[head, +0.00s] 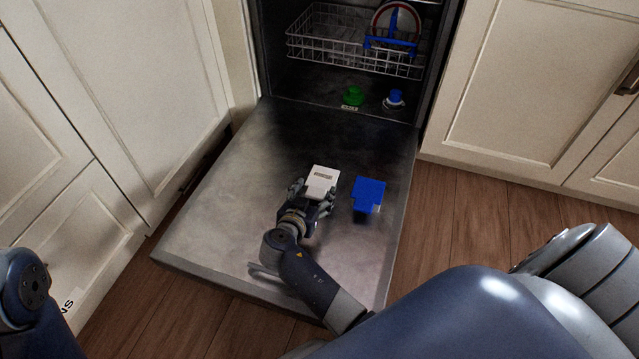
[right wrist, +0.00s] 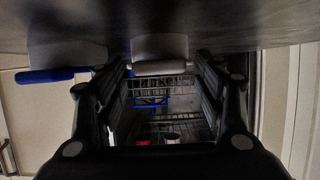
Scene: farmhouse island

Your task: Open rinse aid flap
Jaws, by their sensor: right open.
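The open dishwasher door (head: 225,215) lies flat, inner face up. A white flap with a small dark label (head: 323,176) is near its middle; a blue flap (head: 368,192) is just right of it. I cannot read which is the rinse aid flap. My right gripper (head: 312,195) is open at the near edge of the white flap; contact cannot be told. In the right wrist view, a pale block (right wrist: 160,46) shows between and beyond the open fingers, and a blue plate (right wrist: 45,75) is at the left. My left gripper is out of view.
Inside the dishwasher are a wire rack (head: 330,42) with a blue holder (head: 392,42), a green cap (head: 353,95) and a blue-topped cap (head: 395,98). Cream cabinets (head: 530,90) stand on both sides. Wooden floor (head: 485,215) is clear at the right.

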